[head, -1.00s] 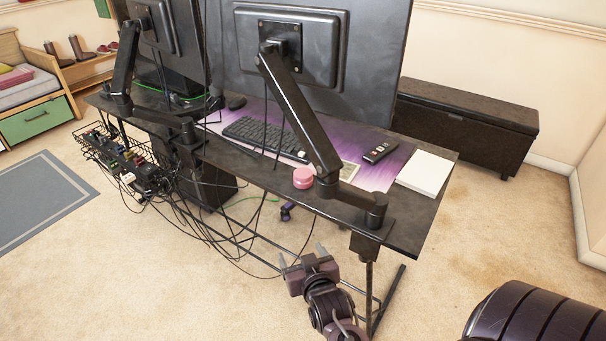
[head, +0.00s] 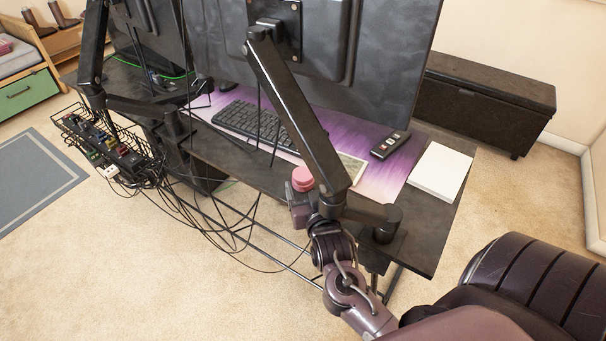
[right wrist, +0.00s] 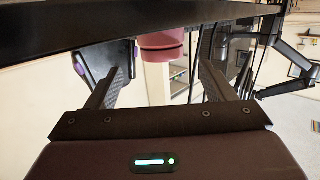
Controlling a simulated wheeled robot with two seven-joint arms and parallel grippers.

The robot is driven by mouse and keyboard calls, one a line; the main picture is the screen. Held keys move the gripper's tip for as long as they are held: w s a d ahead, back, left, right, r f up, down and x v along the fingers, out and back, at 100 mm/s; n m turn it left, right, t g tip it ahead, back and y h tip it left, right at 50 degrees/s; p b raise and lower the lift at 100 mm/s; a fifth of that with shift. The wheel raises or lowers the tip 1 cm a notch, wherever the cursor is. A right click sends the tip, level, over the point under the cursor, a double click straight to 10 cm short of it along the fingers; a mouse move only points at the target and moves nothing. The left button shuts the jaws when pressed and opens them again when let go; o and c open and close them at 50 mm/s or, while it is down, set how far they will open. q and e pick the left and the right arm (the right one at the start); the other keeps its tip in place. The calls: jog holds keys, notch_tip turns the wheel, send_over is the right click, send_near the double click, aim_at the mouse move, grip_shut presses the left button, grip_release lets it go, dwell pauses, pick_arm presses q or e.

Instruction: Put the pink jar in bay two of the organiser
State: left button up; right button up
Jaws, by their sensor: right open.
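The pink jar (head: 303,178) is small and round and stands at the near edge of the dark desk (head: 424,245), beside the slanted monitor arm. My right gripper (head: 301,199) is at the near side of the jar, its fingers partly hidden. In the right wrist view the open fingers of the gripper (right wrist: 162,78) point toward the jar (right wrist: 162,43), which lies ahead between their lines; I cannot tell whether they touch it. My left gripper is not in view. I cannot make out an organiser with bays.
The black monitor arm (head: 295,110) slants close above the jar and my gripper. A keyboard (head: 255,122), a remote (head: 390,144) and a white pad (head: 440,170) lie on the desk. Cables and a wire tray (head: 105,145) hang at its near side.

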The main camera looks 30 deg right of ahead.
aim_at(305, 182)
jog(key=x, duration=0.3)
jog(key=f+x, duration=0.1)
jog(key=x, duration=0.2)
jog(key=shift+a, duration=0.2)
jog(key=shift+c, duration=0.2)
jog(key=c, duration=1.1)
